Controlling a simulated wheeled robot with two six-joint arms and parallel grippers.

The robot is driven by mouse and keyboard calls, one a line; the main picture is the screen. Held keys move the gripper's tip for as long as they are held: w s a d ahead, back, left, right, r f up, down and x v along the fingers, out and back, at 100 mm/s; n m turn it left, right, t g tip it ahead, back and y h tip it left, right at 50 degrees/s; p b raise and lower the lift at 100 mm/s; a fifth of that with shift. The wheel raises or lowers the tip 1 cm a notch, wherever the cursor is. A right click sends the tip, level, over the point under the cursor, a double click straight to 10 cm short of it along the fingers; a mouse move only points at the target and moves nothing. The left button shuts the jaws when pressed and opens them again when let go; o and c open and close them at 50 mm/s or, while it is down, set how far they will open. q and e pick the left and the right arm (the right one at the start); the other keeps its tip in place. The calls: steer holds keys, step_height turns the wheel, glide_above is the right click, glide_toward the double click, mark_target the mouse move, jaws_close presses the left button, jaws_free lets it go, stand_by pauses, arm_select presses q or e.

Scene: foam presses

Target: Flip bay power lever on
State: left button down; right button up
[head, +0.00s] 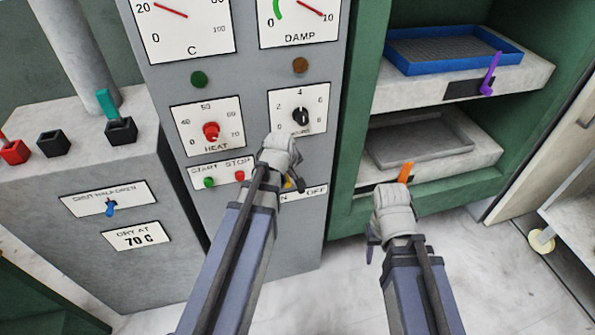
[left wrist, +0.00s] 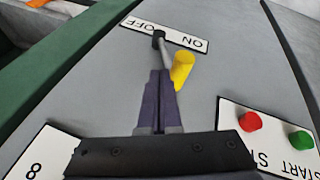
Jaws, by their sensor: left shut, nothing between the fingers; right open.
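The bay power lever (left wrist: 182,70) has a yellow grip on a grey rod with a black pivot, in front of an ON/OFF label (left wrist: 190,42). In the left wrist view the grip leans to the ON side. In the head view only a bit of yellow lever (head: 288,183) shows behind my left gripper (head: 297,181). My left gripper is shut and empty. Its fingers (left wrist: 160,78) lie beside the yellow grip, on its OFF side; I cannot tell whether they touch. My right gripper (head: 392,212) is open, in front of the green press; its fingers are mostly hidden.
The grey panel carries a red heat knob (head: 211,131), a black timer knob (head: 301,116), and start (head: 209,182) and stop (head: 240,176) buttons close by. At right, the green press holds a blue tray (head: 450,68) and a grey tray (head: 415,150). A grey cabinet (head: 90,220) stands left.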

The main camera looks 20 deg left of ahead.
arm_select(q)
steer(key=shift+s+a+f, duration=0.2)
steer(key=shift+s+a, duration=0.1)
steer(key=shift+a, duration=0.15)
steer(key=shift+s+a, duration=0.1)
steer(key=shift+s, duration=0.05)
arm_select(e)
steer(key=shift+s+a+f, duration=0.2)
steer(key=shift+f, duration=0.05)
